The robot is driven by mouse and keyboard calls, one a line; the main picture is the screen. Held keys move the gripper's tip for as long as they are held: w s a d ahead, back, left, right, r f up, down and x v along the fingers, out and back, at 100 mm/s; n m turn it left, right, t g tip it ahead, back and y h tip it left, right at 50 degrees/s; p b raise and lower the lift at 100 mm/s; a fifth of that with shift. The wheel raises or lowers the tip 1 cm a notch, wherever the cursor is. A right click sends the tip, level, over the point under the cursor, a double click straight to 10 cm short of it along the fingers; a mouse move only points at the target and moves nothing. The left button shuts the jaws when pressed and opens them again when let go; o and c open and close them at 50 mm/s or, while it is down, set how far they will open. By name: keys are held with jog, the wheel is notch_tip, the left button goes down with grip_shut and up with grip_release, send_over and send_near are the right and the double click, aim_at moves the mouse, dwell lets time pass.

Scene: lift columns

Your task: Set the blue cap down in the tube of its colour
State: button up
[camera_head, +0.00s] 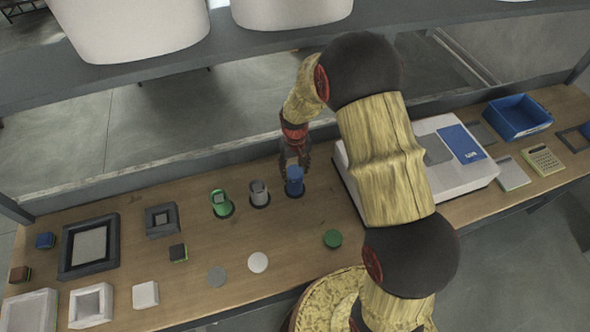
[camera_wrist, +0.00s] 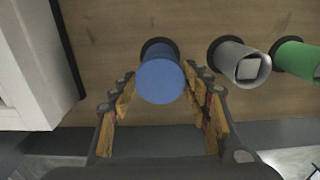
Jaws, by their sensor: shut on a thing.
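The blue cap (camera_wrist: 160,82) is a round blue disc between my fingertips in the wrist view. My gripper (camera_wrist: 160,90) is shut on it. The blue tube (camera_head: 295,187) stands upright on the table in the head view, and my gripper (camera_head: 294,163) is right above its top, pointing down. In the wrist view the cap lies over the tube's mouth and hides it. I cannot tell whether the cap touches the tube or sits in it.
A grey tube (camera_head: 259,194) and a green tube (camera_head: 221,204) stand close by on the left. A white machine (camera_head: 428,160) is close on the right. Green (camera_head: 332,238), white (camera_head: 258,262) and grey (camera_head: 217,276) discs lie in front. Frames and small blocks fill the left.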

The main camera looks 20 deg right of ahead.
jog(key=o, duration=1.2)
jog(key=shift+r+p, duration=2)
jog(key=shift+r, duration=1.55)
